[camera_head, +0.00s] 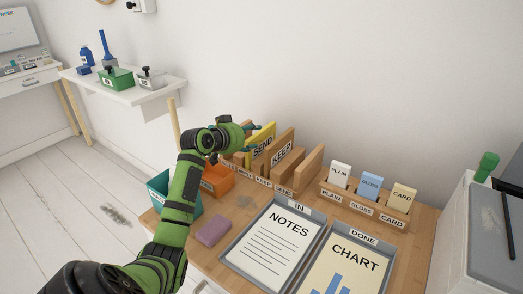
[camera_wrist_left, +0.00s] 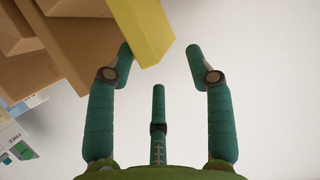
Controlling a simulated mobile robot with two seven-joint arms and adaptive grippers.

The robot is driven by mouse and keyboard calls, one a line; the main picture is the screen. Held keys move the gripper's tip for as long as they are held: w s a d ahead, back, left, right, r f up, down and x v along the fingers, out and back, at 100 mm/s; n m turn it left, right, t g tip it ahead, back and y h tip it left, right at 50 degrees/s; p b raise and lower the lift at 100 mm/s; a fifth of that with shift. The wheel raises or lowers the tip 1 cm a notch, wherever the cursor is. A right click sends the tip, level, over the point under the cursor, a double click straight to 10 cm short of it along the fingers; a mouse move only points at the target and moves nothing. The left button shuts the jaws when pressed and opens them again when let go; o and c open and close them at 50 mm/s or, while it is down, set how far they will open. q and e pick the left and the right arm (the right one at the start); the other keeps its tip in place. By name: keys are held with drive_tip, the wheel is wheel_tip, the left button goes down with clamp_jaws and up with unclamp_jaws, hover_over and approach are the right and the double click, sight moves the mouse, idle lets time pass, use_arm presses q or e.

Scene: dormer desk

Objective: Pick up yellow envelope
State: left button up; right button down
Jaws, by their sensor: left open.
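The yellow envelope (camera_head: 264,134), marked SEND, stands upright in the wooden sorter (camera_head: 313,163) on the desk. Its yellow corner shows at the top of the left wrist view (camera_wrist_left: 147,27). My left gripper (camera_head: 254,127) is beside the envelope's upper left part, and its fingers are partly hidden by the arm. In the left wrist view the gripper (camera_wrist_left: 160,48) is open. The envelope's lower corner lies between the two front fingertips, nearer the left one, and I cannot tell whether they touch. My right gripper is not in view.
A tan KEEP envelope (camera_head: 283,152) stands in front of the yellow one. An orange bin (camera_head: 217,181), teal bin (camera_head: 159,190) and mauve block (camera_head: 213,231) are near my arm. NOTES (camera_head: 272,244) and CHART (camera_head: 343,268) trays lie in front; card holders (camera_head: 363,206) stand right.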

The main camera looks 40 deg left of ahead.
sight(256, 136)
use_arm(q)
drive_tip(key=shift+x, duration=3.1)
drive_tip(key=shift+d+f, duration=0.15)
drive_tip(key=shift+s, duration=0.1)
drive_tip(key=shift+c, duration=0.4)
clamp_jaws()
